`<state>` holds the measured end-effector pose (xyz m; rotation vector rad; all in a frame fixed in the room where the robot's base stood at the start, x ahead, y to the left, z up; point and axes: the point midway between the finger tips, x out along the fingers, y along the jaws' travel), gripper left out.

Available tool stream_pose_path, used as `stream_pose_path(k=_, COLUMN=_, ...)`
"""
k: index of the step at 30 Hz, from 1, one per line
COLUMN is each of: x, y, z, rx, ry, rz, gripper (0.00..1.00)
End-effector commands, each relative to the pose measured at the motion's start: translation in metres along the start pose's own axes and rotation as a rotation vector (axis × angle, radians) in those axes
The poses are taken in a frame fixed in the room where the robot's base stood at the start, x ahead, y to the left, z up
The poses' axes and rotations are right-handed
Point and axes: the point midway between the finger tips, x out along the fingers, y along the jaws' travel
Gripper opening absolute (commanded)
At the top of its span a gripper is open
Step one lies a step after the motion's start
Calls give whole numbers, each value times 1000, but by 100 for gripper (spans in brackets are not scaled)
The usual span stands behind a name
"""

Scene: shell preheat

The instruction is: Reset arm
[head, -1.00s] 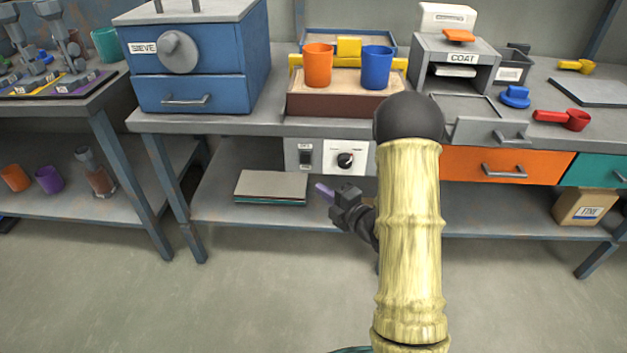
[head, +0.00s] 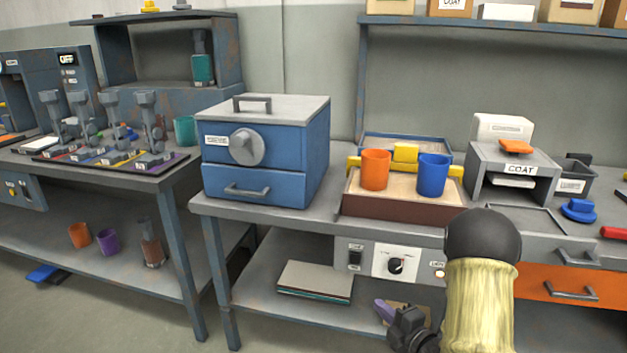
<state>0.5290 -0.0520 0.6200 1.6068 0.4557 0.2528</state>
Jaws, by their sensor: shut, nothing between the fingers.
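My gripper (head: 388,312) is at the lower right of the head view, with purple fingertips and a dark body. It is shut and empty, in front of the bench's lower shelf. My arm's pale yellow link and dark round joint rise beside it and hide part of the bench front. An orange cup (head: 375,170) and a blue cup (head: 433,175) stand upright on the sand-topped brown box (head: 400,207), well above and apart from my gripper.
A COAT unit (head: 518,170) and an orange drawer (head: 560,288) are at the right. A control panel with a dial (head: 396,265) is under the bench edge. Another bench with several levers (head: 115,110) stands at left.

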Motion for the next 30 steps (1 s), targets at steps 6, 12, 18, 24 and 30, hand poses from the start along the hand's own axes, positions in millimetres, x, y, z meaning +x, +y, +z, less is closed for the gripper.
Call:
stream_pose_path(k=6, x=9, y=7, z=0, rx=170, ry=-125, rz=-179, gripper=0)
stream_pose_path(k=12, x=0, y=11, z=1, rx=407, ry=-319, rz=-332, gripper=0)
stream_pose_path(k=18, x=-23, y=17, z=-10, rx=677, ry=-540, rz=-438, gripper=0)
stream_pose_path(k=24, x=-57, y=23, z=-35, rx=971, ry=-777, rz=-510, gripper=0)
stream_pose_path(k=30, x=-96, y=27, z=-72, rx=1255, ry=-1006, rz=-559, gripper=0)
